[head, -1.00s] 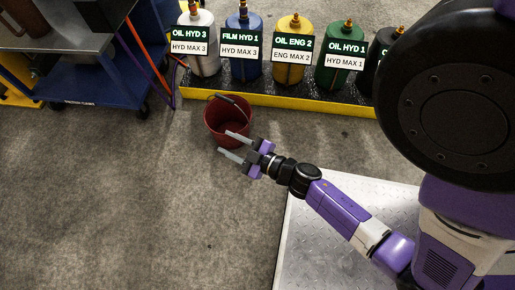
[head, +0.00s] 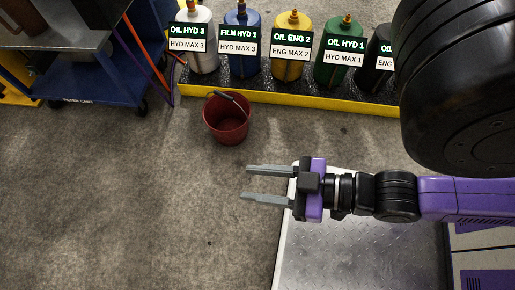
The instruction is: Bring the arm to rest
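My gripper (head: 246,182) is at the middle of the head view. Its two grey fingers point left and stand apart, with nothing between them. My purple and black arm (head: 465,197) reaches in from the right edge, roughly level across the picture. The gripper's fingers show over the bare floor, and its body shows over the edge of a metal tread plate. It is apart from the red bucket.
A red bucket (head: 227,119) stands on the floor above the gripper in the picture. Several labelled bottles, one yellow (head: 288,62), stand in a yellow-edged tray (head: 300,100) behind it. A blue cart (head: 95,75) is at upper left. The floor at lower left is clear.

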